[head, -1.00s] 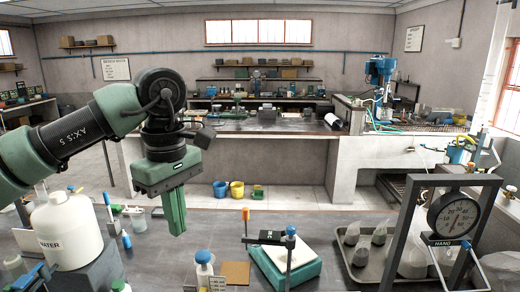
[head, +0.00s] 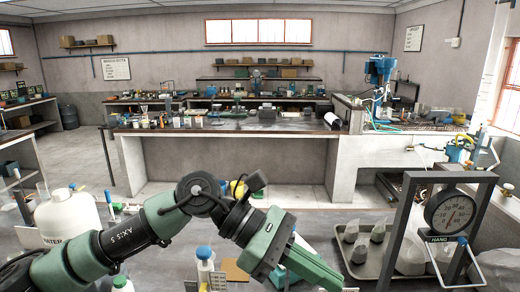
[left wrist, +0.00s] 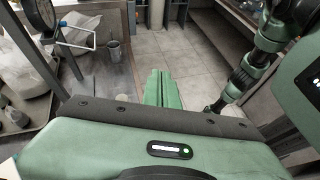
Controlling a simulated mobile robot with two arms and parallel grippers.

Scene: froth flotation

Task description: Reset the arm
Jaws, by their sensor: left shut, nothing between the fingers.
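My left arm comes in low from the left in the head view. Its green left gripper (head: 331,279) is tilted, with the fingers pointing down and to the right. The fingers are together and hold nothing. It is in front of the balance, which it mostly covers in this view; contact cannot be told. In the left wrist view the shut fingers (left wrist: 159,74) stand together above the gripper body, with grey floor beyond them.
A white water bottle (head: 67,216) stands at the left. A blue-capped bottle (head: 204,267) and a brown tile (head: 236,272) are left of the gripper. A metal tray (head: 362,271) with bags and a dial scale (head: 450,211) in a grey frame stand at the right.

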